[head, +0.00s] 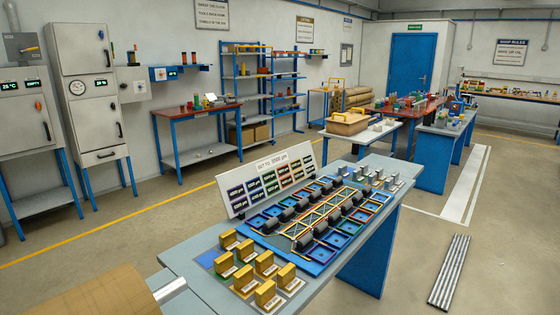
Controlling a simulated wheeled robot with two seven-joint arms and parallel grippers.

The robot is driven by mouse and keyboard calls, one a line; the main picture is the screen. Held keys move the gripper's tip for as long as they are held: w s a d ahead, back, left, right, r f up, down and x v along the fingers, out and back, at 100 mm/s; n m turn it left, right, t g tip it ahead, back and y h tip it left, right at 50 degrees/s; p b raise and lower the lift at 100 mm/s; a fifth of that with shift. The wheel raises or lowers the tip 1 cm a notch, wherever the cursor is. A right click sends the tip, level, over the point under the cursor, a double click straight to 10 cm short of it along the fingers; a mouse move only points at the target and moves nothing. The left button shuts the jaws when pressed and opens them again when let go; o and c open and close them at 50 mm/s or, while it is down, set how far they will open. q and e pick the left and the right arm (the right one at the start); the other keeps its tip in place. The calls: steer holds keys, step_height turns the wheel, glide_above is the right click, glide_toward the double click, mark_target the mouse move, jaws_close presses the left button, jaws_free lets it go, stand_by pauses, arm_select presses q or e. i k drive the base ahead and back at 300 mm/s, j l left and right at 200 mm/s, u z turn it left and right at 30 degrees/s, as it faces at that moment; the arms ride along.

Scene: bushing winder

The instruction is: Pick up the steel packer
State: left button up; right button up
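Neither of my grippers is in the head view. Several small silver-grey blocks (392,182) stand at the far right end of the grey-topped bench (190,258); they look like steel, but I cannot tell which of them, if any, is the steel packer. Several brass-coloured blocks (265,295) stand on pale pads at the near end of the same bench. Between the two groups lies a blue tray (310,267) with square compartments, dark rounded pieces and a yellow lattice frame.
A white sign board (238,206) with coloured labels leans behind the tray. A brown cylinder (100,292) with a metal shaft fills the bottom left corner. Ribbed metal strips (450,270) lie on the floor at right. Floor around the bench's right side is otherwise clear.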

mark_target(365, 167)
steer(key=i+l, duration=0.45)
steer(key=l, duration=0.3)
steer(key=i+l, duration=0.25)
steer(key=i+l+u, duration=0.1)
steer(key=i+l, duration=0.15)
steer(key=l, duration=0.2)
steer(key=i+l, duration=0.2)
steer(key=l, duration=0.2)
steer(key=i+l, duration=0.25)
steer(key=l, duration=0.15)
steer(key=i+l, duration=0.2)
steer(key=l, duration=0.2)
steer(key=i+l, duration=0.45)
steer(key=l, duration=0.15)
steer(key=i+l, duration=0.4)
steer(key=l, duration=0.2)
